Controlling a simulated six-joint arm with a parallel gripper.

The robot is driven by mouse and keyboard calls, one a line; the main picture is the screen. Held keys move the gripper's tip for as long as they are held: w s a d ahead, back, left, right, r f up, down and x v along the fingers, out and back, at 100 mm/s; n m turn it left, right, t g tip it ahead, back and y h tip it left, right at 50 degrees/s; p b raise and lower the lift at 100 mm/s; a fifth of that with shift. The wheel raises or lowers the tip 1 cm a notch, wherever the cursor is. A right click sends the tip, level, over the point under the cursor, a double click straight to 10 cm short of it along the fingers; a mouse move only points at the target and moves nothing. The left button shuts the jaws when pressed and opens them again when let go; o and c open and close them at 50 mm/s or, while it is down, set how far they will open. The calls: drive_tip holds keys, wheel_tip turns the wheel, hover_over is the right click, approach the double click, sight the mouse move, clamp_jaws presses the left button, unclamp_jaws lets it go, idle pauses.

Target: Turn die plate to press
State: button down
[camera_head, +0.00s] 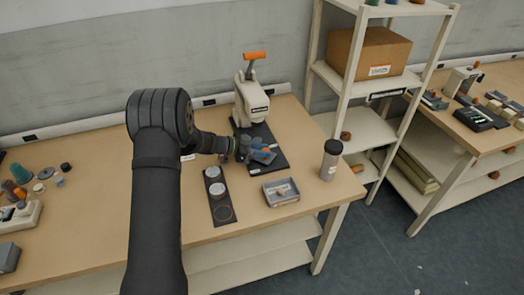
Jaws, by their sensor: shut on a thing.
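The press (252,98) stands on the table at the back, an off-white body with an orange-topped lever raised. Its black base (276,163) reaches toward the front. On this base, below the press head, lies what looks like the die plate (264,157), with blue-grey round parts and a bit of orange. My gripper (250,150) comes in from the left at the die plate and is shut on it. The fingers are small and overlap the plate, so the exact grip point and the plate's angle to the press head are hard to tell.
A black strip (222,213) with round pale discs lies in front of the base. A grey tray (281,191) with small items and a dark-capped grey bottle (330,160) stand to the right. Small parts lie at the table's left. A shelf (362,127) with a cardboard box (372,50) stands behind.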

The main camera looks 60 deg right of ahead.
drive_tip(key=shift+w+d+m+g+y, duration=0.15)
drive_tip(key=shift+m+g+y, duration=0.4)
drive_tip(key=shift+m+y, duration=0.3)
drive_tip(key=shift+d+m+g+y, duration=0.1)
drive_tip(key=shift+m+g+y, duration=0.45)
drive_tip(key=shift+m+y, duration=0.3)
drive_tip(key=shift+d+m+g+y, duration=0.15)
drive_tip(key=shift+m+g+y, duration=0.45)
drive_tip(key=shift+m+y, duration=0.85)
drive_tip(key=shift+r+m+y, duration=0.1)
drive_tip(key=shift+m+y, duration=0.25)
drive_tip(key=shift+y, duration=0.2)
drive_tip(key=c, duration=1.1)
unclamp_jaws()
drive_tip(key=v, duration=1.2)
